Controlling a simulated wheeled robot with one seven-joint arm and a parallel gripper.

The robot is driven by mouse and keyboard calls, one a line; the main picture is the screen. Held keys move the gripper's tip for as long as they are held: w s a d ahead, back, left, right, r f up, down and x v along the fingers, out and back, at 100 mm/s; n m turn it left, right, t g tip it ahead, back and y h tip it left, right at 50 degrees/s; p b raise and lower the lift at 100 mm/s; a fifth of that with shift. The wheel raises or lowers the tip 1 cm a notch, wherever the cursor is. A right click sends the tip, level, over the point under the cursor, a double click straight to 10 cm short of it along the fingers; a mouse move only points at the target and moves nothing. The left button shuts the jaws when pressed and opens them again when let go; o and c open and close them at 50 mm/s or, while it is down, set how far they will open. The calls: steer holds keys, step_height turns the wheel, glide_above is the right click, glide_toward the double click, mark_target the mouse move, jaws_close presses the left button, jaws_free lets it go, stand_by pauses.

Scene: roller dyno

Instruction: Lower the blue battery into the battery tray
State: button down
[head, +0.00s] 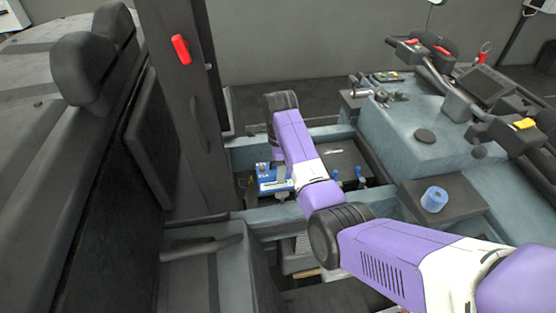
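The blue battery (268,187) with white markings shows left of centre in the head view. It sits low within the recess framed by blue-grey beams. I take this recess to be the battery tray (243,160), but its floor is mostly hidden. My gripper (281,174) is at the battery's top, right of its middle, partly covered by my purple arm. Its fingers are too small and hidden to show whether they are closed on the battery. I cannot tell whether the battery's underside touches the tray floor.
A black box (338,160) with blue upright pieces (335,176) lies just right of the battery. A blue cylinder (434,199) stands on a dark ledge. A black seat (95,80) and a dark pillar (178,110) with a red handle (181,49) border the left.

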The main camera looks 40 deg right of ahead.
steer(key=shift+f+b, duration=2.45)
steer(key=shift+f, duration=2.15)
steer(key=shift+w, duration=0.1)
steer(key=shift+f, duration=0.65)
steer(key=shift+f, duration=0.2)
steer(key=shift+f+b, duration=0.15)
steer(key=shift+b, duration=0.2)
steer(key=shift+f, duration=0.35)
